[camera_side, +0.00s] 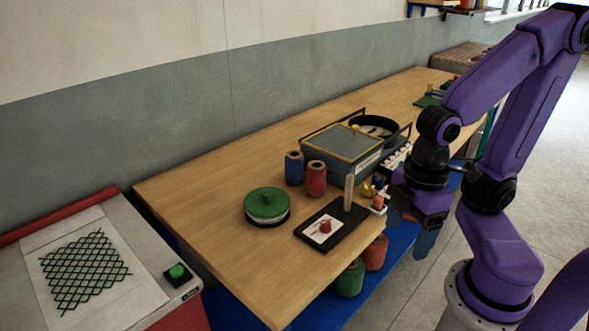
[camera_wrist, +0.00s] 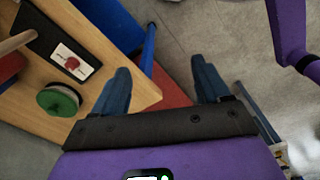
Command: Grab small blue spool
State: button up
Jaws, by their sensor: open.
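A blue spool (camera_side: 294,168) stands upright on the wooden table, just left of a red spool (camera_side: 316,180). I cannot make out the blue spool in the wrist view. My gripper (camera_side: 410,243) hangs beyond the table's right edge, well apart from the blue spool. Its blue fingers are spread wide and empty, and they also show in the wrist view (camera_wrist: 160,64).
A green-lidded round pot (camera_side: 266,204), a black board (camera_side: 318,240) with an upright wooden peg (camera_side: 349,192), and a grey box (camera_side: 337,150) stand near the spools. Green and red spools (camera_side: 350,280) sit below on a blue shelf. The table's front left is clear.

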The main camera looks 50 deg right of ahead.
jog(key=w+a+n+t+h, duration=0.1)
jog(key=w+h, duration=0.2)
jog(key=w, duration=0.8)
jog(key=n+t+h, duration=0.1)
jog(key=n+h, duration=0.6)
jog(key=h, duration=0.4)
send_over(289, 166)
jog(key=a, duration=0.2)
notch_tip(289, 166, down, 6)
jog(key=f, duration=0.7)
jog(key=shift+s+d, duration=0.15)
jog(key=shift+d, duration=0.1)
jog(key=x, duration=0.5)
jog(key=shift+f, duration=0.25)
jog(key=c, duration=0.8)
jog(key=shift+r, duration=0.2)
